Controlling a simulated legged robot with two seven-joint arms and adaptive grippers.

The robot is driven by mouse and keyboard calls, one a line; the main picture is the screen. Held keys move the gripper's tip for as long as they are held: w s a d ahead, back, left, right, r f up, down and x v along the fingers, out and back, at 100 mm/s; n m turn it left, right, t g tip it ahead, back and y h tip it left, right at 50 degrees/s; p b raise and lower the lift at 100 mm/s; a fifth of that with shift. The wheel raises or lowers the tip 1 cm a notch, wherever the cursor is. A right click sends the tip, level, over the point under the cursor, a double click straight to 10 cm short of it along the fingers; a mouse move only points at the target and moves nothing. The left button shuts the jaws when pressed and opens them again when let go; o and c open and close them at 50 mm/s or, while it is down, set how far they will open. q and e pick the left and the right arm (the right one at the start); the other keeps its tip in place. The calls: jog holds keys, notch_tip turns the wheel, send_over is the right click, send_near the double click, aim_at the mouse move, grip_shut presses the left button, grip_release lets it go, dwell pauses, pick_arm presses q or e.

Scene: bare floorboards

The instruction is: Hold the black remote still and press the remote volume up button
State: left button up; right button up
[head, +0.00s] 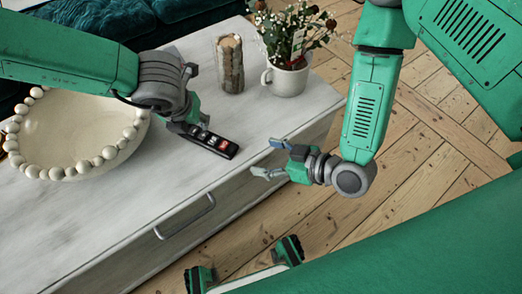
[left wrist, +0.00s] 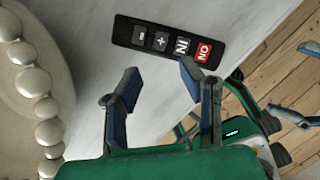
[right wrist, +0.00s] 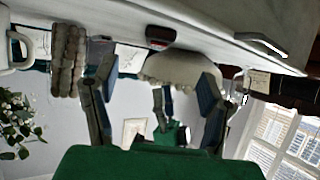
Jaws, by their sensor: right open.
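The black remote (head: 215,144) lies on the white table near its front edge, partly covered by my left gripper in the head view. The left wrist view shows the remote (left wrist: 168,46) with minus, plus, dark lettered and red buttons; the plus button (left wrist: 160,41) is uncovered. My left gripper (left wrist: 158,76) is open, its fingertips just short of the remote's long side, with nothing between them; contact cannot be told. My right gripper (head: 268,159) is open and empty, off the table's front edge, right of the remote. The remote's end (right wrist: 160,36) shows in the right wrist view.
A beaded cream bowl (head: 70,150) stands left of the remote, beneath my left arm. A wooden cylinder (head: 230,64) and a white mug of flowers (head: 287,76) stand behind. The table (head: 95,220) has a drawer handle (head: 186,217). Floorboards lie to the right.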

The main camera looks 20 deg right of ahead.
send_near(225, 145)
jog(key=x, duration=0.4)
jog(key=shift+w+a+f, duration=0.1)
jog(key=shift+a, duration=0.3)
jog(key=x, duration=0.4)
jog(key=shift+w+d, duration=0.1)
jog(key=shift+d, duration=0.05)
jog(key=shift+w+f, duration=0.4)
jog(key=shift+w, duration=0.1)
jog(key=shift+w+a, duration=0.2)
jog(key=shift+a, duration=0.65)
jog(key=c, duration=0.9)
jog(key=shift+d, duration=0.2)
jog(key=c, duration=0.4)
pick_arm(q)
jog(key=shift+d, duration=0.25)
pick_arm(e)
jog(key=shift+d+f, duration=0.1)
jog(key=shift+d, duration=0.15)
pick_arm(q)
jog(key=shift+a, duration=0.1)
